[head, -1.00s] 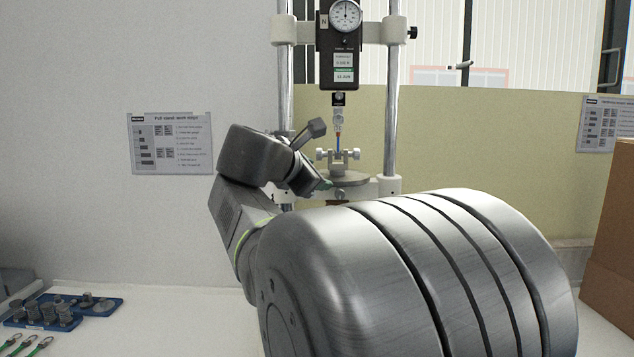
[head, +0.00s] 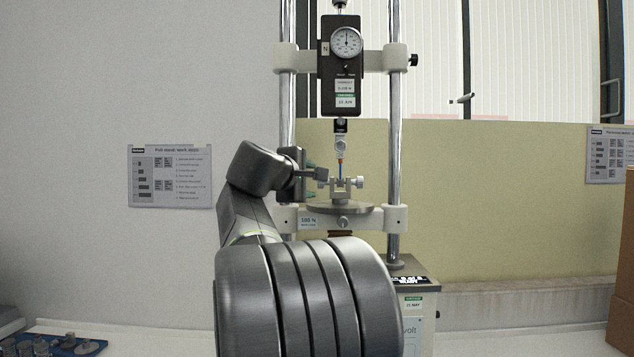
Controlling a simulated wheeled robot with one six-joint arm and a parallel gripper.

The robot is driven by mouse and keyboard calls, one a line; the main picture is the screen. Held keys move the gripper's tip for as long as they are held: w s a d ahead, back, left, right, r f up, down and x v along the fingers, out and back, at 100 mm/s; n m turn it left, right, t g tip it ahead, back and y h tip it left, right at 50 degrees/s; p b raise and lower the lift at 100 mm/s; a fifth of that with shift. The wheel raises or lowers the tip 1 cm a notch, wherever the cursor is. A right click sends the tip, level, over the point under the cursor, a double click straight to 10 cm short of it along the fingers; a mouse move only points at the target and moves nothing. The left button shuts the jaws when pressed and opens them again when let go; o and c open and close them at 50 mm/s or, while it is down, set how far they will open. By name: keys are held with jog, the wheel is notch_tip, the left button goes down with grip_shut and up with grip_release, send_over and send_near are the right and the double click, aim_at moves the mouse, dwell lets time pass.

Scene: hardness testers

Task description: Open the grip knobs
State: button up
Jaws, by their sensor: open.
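The left grip knob (head: 323,183) is small and partly overlapped by my gripper. My gripper (head: 315,172) is open, at the left side of the clamp, with its fingers pointing right toward the left knob. I cannot tell whether the fingers touch the knob or lie around it.
The tester's chrome columns (head: 394,150) stand either side of the clamp. The force gauge (head: 341,70) hangs above it. A blue tray (head: 70,345) with metal parts lies at the lower left. A cardboard box (head: 622,270) stands at the right edge.

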aim_at(319, 184)
jog(key=x, duration=0.5)
jog(key=shift+w+d+f, duration=0.1)
jog(key=shift+w+d, duration=0.05)
jog(key=shift+w, duration=0.1)
jog(key=c, duration=1)
jog(key=b, duration=0.2)
jog(key=shift+f+b, duration=0.4)
jog(key=shift+t+b, duration=0.4)
jog(key=shift+b, duration=0.1)
jog(key=t+b, duration=0.1)
jog(key=b, duration=0.3)
jog(key=shift+f+m+h, duration=0.15)
jog(key=shift+m+h, duration=0.25)
jog(key=shift+t+b, duration=0.4)
jog(key=shift+b, duration=0.75)
jog(key=shift+r, duration=0.25)
